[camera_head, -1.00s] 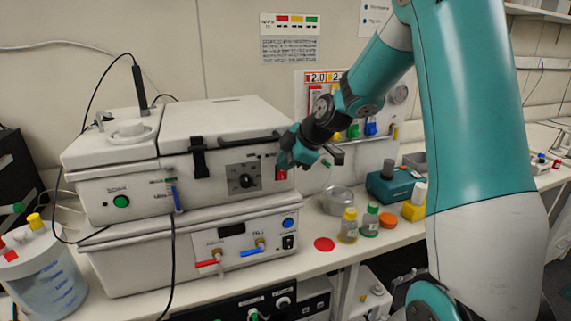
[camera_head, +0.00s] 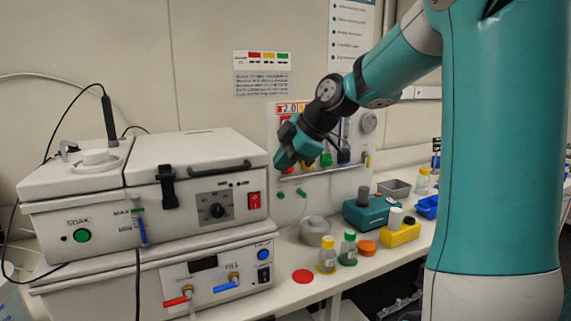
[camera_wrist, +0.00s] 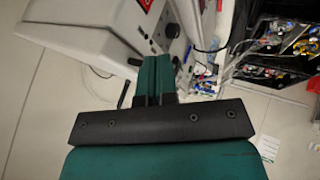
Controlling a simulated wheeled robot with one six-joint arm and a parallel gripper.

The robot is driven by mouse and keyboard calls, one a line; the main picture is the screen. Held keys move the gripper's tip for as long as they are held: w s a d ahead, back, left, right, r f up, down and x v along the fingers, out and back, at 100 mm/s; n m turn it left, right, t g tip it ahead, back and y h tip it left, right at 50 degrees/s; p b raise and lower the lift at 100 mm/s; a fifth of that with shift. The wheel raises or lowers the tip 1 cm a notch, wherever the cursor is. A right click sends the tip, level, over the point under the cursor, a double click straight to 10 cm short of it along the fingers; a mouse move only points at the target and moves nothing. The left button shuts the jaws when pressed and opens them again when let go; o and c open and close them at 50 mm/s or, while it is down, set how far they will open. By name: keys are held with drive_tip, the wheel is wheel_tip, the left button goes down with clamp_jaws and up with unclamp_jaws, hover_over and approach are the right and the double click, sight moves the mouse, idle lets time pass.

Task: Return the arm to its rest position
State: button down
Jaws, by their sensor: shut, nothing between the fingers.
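My gripper (camera_head: 284,160) is raised in front of the wall panel, to the right of the upper bioreactor unit. In the wrist view its two teal fingers (camera_wrist: 154,75) lie together with nothing between them. My arm bends at the elbow and comes in from the upper right in the head view. The upper white unit (camera_head: 150,165) has a dial, a red switch and a green button. The gripper is apart from the unit and from the bench. Part of the wall panel is hidden behind my wrist.
On the bench (camera_head: 345,268) stand a yellow-capped bottle (camera_head: 327,258), a green-capped bottle (camera_head: 348,250), an orange lid (camera_head: 367,247), a yellow block (camera_head: 399,236), a teal device (camera_head: 370,214) and a grey round vessel (camera_head: 315,230). A red disc (camera_head: 302,276) lies near the front edge.

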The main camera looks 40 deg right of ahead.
drive_tip(key=shift+s+d+r, duration=0.1)
drive_tip(key=shift+r, duration=0.1)
idle(0.5)
drive_tip(key=s+a+f+m+g+y, duration=0.1)
drive_tip(key=s+a+f+g, duration=0.15)
drive_tip(key=a, duration=0.75)
drive_tip(key=s+a+f+m+g, duration=0.2)
drive_tip(key=s+a+f, duration=0.1)
drive_tip(key=s+a, duration=0.5)
drive_tip(key=s+a+f+m+g+b, duration=0.1)
drive_tip(key=s+a+f+m+g, duration=0.1)
drive_tip(key=s+a, duration=0.5)
drive_tip(key=s+f+m, duration=0.1)
drive_tip(key=s+f, duration=0.1)
drive_tip(key=s, duration=0.3)
drive_tip(key=shift+a+g, duration=0.35)
drive_tip(key=shift+a, duration=0.05)
